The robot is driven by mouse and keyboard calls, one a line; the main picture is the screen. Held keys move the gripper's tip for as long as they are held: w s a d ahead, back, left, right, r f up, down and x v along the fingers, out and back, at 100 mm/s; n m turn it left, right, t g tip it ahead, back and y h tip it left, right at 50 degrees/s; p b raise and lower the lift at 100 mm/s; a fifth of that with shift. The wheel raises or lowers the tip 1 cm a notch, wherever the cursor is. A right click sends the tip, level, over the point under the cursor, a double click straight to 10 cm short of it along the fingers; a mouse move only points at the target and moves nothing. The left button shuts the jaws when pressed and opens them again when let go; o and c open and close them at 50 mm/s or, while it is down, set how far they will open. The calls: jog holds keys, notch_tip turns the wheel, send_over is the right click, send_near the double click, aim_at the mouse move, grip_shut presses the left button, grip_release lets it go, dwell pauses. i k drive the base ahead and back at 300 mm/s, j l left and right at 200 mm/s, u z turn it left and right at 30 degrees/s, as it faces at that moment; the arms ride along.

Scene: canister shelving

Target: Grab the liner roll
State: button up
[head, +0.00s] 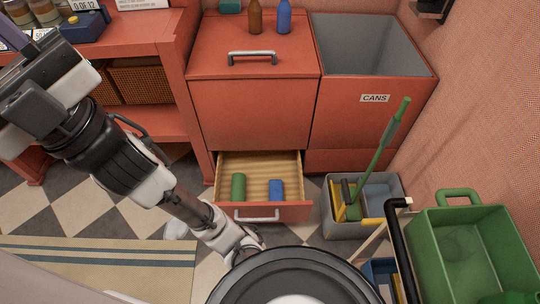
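An open drawer (258,207) at the bottom of the red cabinet shows a ribbed wooden inside. Two roll-like cylinders lie in it: a green roll (238,188) on the left and a blue roll (276,190) on the right. They lie apart from each other; I cannot tell which of them is the liner roll. My gripper (28,50) is at the upper left, in front of the red shelf and well away from the drawer. Its fingers are hard to make out, so its opening does not show.
An open bin labelled CANS (374,98) is to the right. A grey mop bucket (350,226) and green cart (470,245) crowd the right. A striped mat (100,270) lies lower left.

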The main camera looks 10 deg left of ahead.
aim_at(238, 182)
jog(key=k+j+z, duration=0.15)
jog(key=j, duration=0.35)
jog(key=j+z, duration=0.15)
jog(key=j, duration=0.3)
jog(key=k+j+z, duration=0.15)
jog(key=j, duration=0.3)
jog(key=k+j+z, duration=0.1)
jog(key=j, duration=0.35)
jog(key=k+j+z, duration=0.15)
jog(key=k+j, duration=0.15)
jog(key=k+j+z, duration=0.15)
jog(key=j, duration=0.35)
jog(key=k+j+z, duration=0.15)
jog(key=j, duration=0.25)
jog(key=k+u, duration=0.1)
jog(key=u, duration=0.2)
jog(key=i+l+u, duration=0.35)
jog(key=i+l, duration=0.25)
jog(key=l, duration=0.15)
jog(key=i+l+u, duration=0.2)
jog(key=l, duration=0.25)
jog(key=i, duration=0.05)
